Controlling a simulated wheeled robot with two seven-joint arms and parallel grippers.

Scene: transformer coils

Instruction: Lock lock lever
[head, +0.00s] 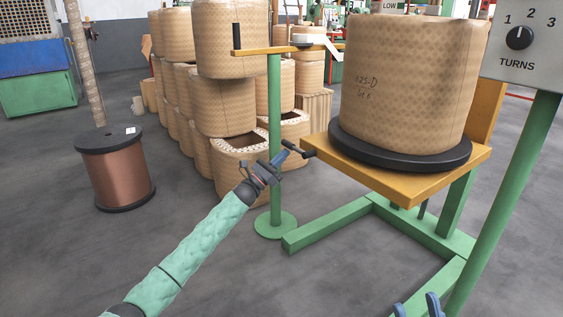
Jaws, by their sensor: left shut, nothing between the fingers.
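A black lever (295,147) sticks out from the left edge of the orange platform, low and lying nearly flat; I take it to be the lock lever. My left gripper (281,156) is shut and empty, with its blue fingertips just below and beside this lever. I cannot tell whether they touch it. The blue fingers of my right gripper (418,307) show at the bottom edge, apart from each other and well away from the lever. The rest of that gripper is out of frame.
A large paper-wrapped coil (412,85) stands on a black disc (400,158) on the orange platform (360,172). A green post (275,130) carries an orange arm with an upright black handle (236,38). A copper spool (118,175) and stacked coils stand left.

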